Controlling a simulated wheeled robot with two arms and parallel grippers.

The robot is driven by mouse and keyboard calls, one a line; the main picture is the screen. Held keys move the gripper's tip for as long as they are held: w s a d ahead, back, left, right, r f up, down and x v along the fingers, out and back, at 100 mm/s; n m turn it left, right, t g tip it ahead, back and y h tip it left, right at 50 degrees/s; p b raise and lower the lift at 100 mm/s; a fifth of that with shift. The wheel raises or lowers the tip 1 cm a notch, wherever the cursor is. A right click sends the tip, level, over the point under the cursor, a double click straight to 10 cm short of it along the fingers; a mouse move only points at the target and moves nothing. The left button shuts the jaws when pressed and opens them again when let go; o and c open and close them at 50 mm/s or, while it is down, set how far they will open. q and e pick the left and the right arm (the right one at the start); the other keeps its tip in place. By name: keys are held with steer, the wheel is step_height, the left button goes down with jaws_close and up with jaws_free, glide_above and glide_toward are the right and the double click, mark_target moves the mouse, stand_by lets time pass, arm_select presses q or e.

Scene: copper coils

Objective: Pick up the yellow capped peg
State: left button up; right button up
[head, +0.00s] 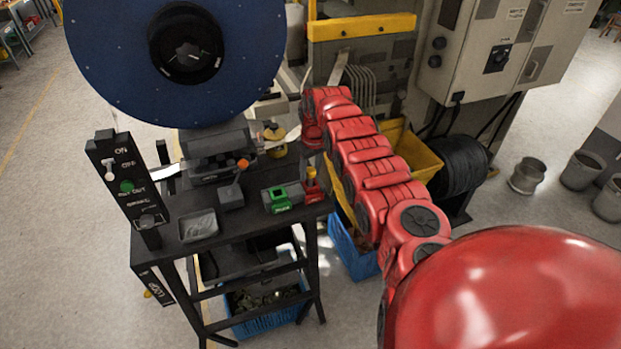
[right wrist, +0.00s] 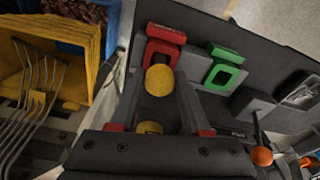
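The yellow capped peg (head: 311,173) stands at the red holder (head: 313,189) near the right edge of the black work table. In the right wrist view its round yellow cap (right wrist: 158,80) shows between my fingers, in front of the red holder (right wrist: 165,42). My right gripper (head: 312,136) is at the table's back right, above and behind the peg. In the right wrist view the right gripper (right wrist: 160,88) is open, with a gap on each side of the cap. Its fingertips are hard to make out in the head view. My left gripper is not in view.
A green holder (head: 281,198) stands left of the red one. A grey tray (head: 198,226) and an orange-knobbed lever (head: 242,164) are farther left. A large blue reel (head: 176,60) rises behind. A yellow bin (head: 416,158) and blue crate (head: 350,248) stand right of the table.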

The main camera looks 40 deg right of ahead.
jaws_close()
steer(key=shift+w+d+r+b, duration=0.1)
steer(key=shift+r+b, duration=0.3)
steer(key=shift+b, duration=0.05)
step_height(320, 180, up, 9)
steer(key=b, duration=0.4)
steer(key=shift+f, duration=0.2)
steer(key=shift+r, duration=0.3)
